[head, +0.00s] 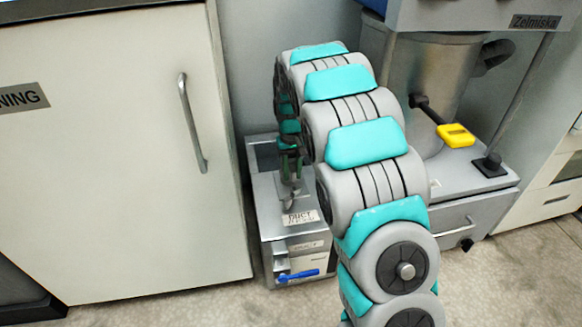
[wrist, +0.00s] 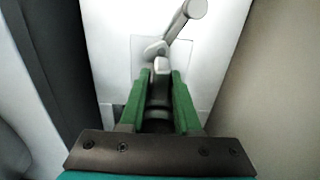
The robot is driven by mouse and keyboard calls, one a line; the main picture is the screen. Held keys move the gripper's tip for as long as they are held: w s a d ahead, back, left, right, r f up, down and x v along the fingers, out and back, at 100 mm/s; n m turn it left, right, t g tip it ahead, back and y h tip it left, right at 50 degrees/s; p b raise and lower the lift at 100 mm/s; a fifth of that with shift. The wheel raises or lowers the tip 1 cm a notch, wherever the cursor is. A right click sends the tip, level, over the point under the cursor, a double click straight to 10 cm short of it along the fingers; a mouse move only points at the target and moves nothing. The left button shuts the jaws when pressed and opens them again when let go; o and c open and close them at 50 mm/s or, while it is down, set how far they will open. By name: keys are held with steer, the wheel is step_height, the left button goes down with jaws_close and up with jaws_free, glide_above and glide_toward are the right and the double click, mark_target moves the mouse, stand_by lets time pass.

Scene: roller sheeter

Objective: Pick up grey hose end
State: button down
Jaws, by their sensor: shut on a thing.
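My gripper (wrist: 161,82) has green fingers and is shut on the grey hose end (wrist: 160,66), which shows between the fingertips in the wrist view. A grey rod-like piece with a round tip (wrist: 193,9) rises beyond it to the upper right; I cannot tell how it joins the held part. In the head view my gripper (head: 290,160) is partly hidden behind my arm. It points down above a low grey unit labelled DUCT (head: 270,215). A small grey part (head: 289,197) shows under the fingers, its details too small to tell.
A white cabinet with a bar handle (head: 193,122) stands close on the left. On the right is a machine with a metal drum (head: 436,75) and a yellow-handled lever (head: 456,136). A blue lever (head: 297,275) is low on the front of the grey unit. Bare floor lies in front.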

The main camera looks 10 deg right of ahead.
mark_target(292, 166)
steer(key=shift+w+r, duration=0.3)
step_height(292, 166, up, 9)
steer(key=shift+r+p, duration=0.2)
steer(key=shift+p, duration=0.35)
steer(key=shift+r, duration=0.15)
steer(key=shift+s, duration=0.15)
